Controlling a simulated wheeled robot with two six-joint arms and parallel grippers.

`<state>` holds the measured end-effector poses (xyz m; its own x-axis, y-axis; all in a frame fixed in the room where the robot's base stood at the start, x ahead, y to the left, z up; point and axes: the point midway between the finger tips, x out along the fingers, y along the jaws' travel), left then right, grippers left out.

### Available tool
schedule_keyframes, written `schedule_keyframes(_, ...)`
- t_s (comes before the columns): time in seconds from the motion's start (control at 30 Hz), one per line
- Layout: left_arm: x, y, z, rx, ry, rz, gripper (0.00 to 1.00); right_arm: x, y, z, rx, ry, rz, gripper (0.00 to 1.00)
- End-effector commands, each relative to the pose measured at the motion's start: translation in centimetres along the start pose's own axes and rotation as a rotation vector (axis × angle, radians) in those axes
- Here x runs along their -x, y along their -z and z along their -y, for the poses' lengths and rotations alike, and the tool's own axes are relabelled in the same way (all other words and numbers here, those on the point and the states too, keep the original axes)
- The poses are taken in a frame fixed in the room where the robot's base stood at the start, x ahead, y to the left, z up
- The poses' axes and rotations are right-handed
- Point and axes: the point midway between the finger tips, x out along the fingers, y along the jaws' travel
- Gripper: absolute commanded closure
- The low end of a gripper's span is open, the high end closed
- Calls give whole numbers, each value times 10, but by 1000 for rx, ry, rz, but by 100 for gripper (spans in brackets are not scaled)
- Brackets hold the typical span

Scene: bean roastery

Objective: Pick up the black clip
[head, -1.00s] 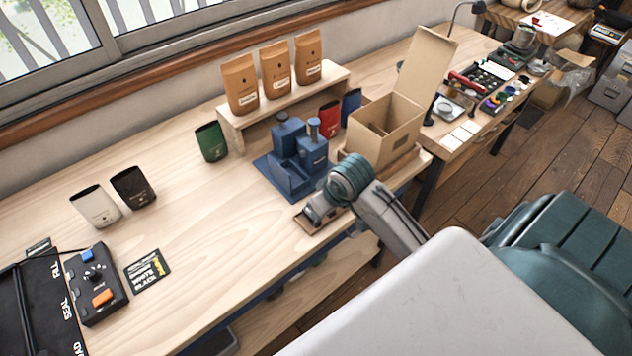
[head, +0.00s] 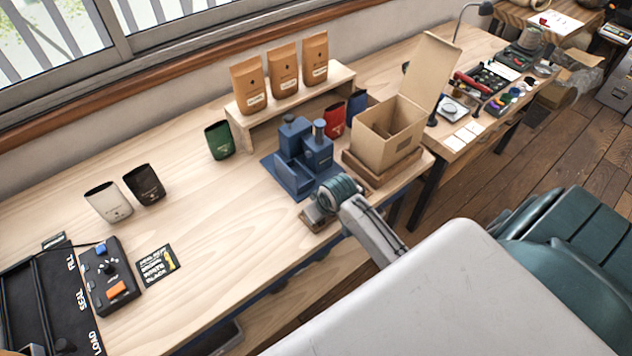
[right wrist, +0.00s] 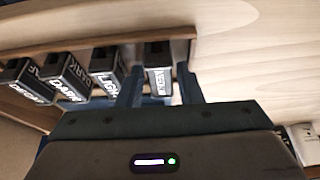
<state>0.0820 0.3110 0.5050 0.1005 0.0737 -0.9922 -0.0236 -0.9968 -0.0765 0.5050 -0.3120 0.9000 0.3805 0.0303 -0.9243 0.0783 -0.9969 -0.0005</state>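I cannot make out a black clip for certain. In the right wrist view, several black blocks with white lettering sit in a row in a wooden rack (right wrist: 85,43); one reads DARK (right wrist: 68,77), one LIGHT (right wrist: 105,72). My right gripper (right wrist: 160,88) is open, its two dark fingers apart on either side of the black block lettered MEDIUM (right wrist: 158,58). I cannot tell whether they touch it. In the head view my right arm reaches over the table's front edge, and its wrist hides most of the fingers and the rack. My left gripper is not in view.
Just behind the right wrist stands a blue two-part device (head: 305,155), with an open cardboard box (head: 388,130) to its right. White (head: 108,203), black (head: 144,184) and green (head: 219,140) pouches stand left. A black control box (head: 108,275) sits front left.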

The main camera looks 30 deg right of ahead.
Motion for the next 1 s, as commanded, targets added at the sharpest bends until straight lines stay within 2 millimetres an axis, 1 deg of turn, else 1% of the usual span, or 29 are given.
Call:
schedule_keyframes(0.23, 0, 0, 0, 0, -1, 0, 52, -3, 0, 0, 1, 0, -1, 67)
schedule_keyframes(0.27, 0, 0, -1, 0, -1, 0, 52, -3, 0, 0, 1, 0, -1, 69)
schedule_keyframes(0.3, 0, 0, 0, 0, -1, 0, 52, -3, 0, 0, 1, 0, -1, 77)
schedule_keyframes(0.37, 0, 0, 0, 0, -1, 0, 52, -3, 0, 0, 1, 0, -1, 89)
schedule_keyframes(0.4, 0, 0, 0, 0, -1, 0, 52, -3, 0, 0, 1, 0, -1, 97)
schedule_keyframes(0.43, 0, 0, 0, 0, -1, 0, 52, -3, 0, 0, 1, 0, -1, 100)
schedule_keyframes(0.77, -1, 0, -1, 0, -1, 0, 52, -1, 1, 0, 1, -1, -2, 100)
schedule_keyframes(0.87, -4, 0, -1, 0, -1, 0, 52, 2, 3, 0, 1, -1, -2, 100)
schedule_keyframes(1.0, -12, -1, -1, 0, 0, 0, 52, 12, 7, 0, 2, -1, -5, 100)
